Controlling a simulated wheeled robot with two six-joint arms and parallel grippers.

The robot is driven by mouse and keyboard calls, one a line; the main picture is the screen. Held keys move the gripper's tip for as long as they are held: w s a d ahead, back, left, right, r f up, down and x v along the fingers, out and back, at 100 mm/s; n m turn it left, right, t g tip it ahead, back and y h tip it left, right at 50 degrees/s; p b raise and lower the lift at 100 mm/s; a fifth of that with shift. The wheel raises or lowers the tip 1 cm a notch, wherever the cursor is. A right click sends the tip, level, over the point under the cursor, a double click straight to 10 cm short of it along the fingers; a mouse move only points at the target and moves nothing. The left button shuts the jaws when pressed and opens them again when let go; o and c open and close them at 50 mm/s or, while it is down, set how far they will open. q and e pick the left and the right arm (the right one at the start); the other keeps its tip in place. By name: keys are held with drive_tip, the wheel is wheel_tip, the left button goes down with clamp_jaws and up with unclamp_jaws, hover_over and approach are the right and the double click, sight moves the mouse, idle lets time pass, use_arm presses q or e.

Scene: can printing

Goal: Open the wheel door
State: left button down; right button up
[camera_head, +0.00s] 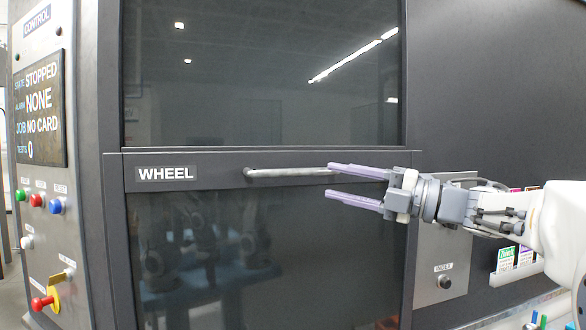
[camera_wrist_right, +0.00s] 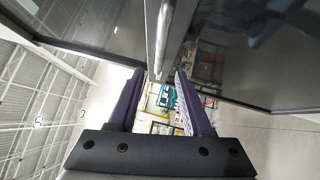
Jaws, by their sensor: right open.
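The wheel door (camera_head: 270,255) is a dark glass panel in a grey frame, with a "WHEEL" label (camera_head: 166,174) at its upper left. It looks shut. A grey horizontal bar handle (camera_head: 285,172) runs along its top rail. My right gripper (camera_head: 331,181) is open at the handle's right end, its purple fingers pointing left, one higher than the other. In the right wrist view the handle (camera_wrist_right: 160,40) comes down from the top towards the space between the fingertips (camera_wrist_right: 159,76). I cannot tell whether they touch. The left gripper is not in view.
A fixed-looking dark window (camera_head: 260,75) is above the door. A control panel (camera_head: 45,180) with a screen, coloured buttons and a red-yellow switch stands at the left. A metal plate with a black knob (camera_head: 444,281) is below my right arm. Coloured cards (camera_head: 515,260) are at the right.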

sight(296, 171)
drive_tip(key=p+x, duration=0.4)
drive_tip(key=x, duration=0.5)
drive_tip(key=shift+s+a+r, duration=0.1)
drive_tip(key=shift+a+r, duration=0.05)
drive_tip(key=shift+w+a+p, duration=0.25)
drive_tip(key=shift+a+p, duration=0.05)
drive_tip(key=shift+a, duration=0.15)
drive_tip(key=shift+d, duration=0.1)
clamp_jaws()
idle(0.6)
